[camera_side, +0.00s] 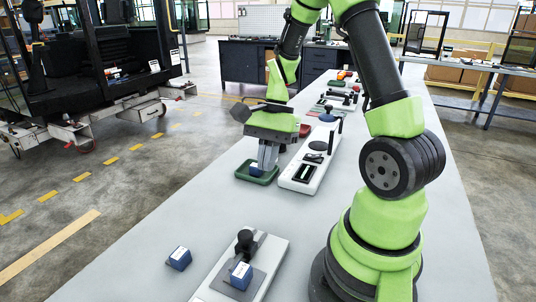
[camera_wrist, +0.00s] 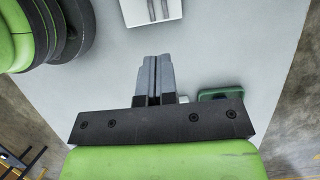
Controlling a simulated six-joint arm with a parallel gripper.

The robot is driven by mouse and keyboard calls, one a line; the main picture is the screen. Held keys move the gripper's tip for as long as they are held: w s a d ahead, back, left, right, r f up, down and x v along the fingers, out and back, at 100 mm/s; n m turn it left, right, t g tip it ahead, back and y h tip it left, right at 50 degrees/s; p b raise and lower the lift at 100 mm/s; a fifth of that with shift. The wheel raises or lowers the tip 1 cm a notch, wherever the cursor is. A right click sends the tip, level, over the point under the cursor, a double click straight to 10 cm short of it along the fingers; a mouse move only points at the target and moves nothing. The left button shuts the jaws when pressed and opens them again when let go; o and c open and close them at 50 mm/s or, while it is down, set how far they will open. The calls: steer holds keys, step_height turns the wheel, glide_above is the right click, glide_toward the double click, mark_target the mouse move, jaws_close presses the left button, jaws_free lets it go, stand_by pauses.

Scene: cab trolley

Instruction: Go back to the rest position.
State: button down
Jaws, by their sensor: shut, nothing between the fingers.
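My gripper (camera_side: 267,166) is shut and empty, pointing down over the table. In the side view its fingertips overlap the green tray (camera_side: 243,177); I cannot tell the exact height of the gap. A small blue block (camera_side: 257,169) shows at the tray, beside the fingers. In the wrist view the fingers (camera_wrist: 155,62) lie together, and part of the green tray (camera_wrist: 221,92) shows to their right, mostly hidden behind the gripper body.
A long white console (camera_side: 297,182) stands right of the tray. In front are another console (camera_side: 265,284) with a black knob, a blue block (camera_side: 241,276) on it, and a blue block (camera_side: 179,258) on the table. The table (camera_side: 170,220) is clear between.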

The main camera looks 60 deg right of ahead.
steer(key=shift+d+r, duration=0.2)
steer(key=shift+r, duration=0.2)
steer(key=s+a+r+n+t+h, duration=0.1)
steer(key=s+a+r+n+t, duration=0.2)
steer(key=a+r+n, duration=0.3)
steer(key=s+a+r+n+t+h, duration=0.1)
steer(key=s+a+r+n+t, duration=0.3)
steer(key=a+r+n, duration=0.2)
step_height(320, 180, up, 3)
steer(key=shift+s+r+n, duration=0.1)
steer(key=shift+s+n, duration=0.25)
steer(key=shift+n, duration=0.65)
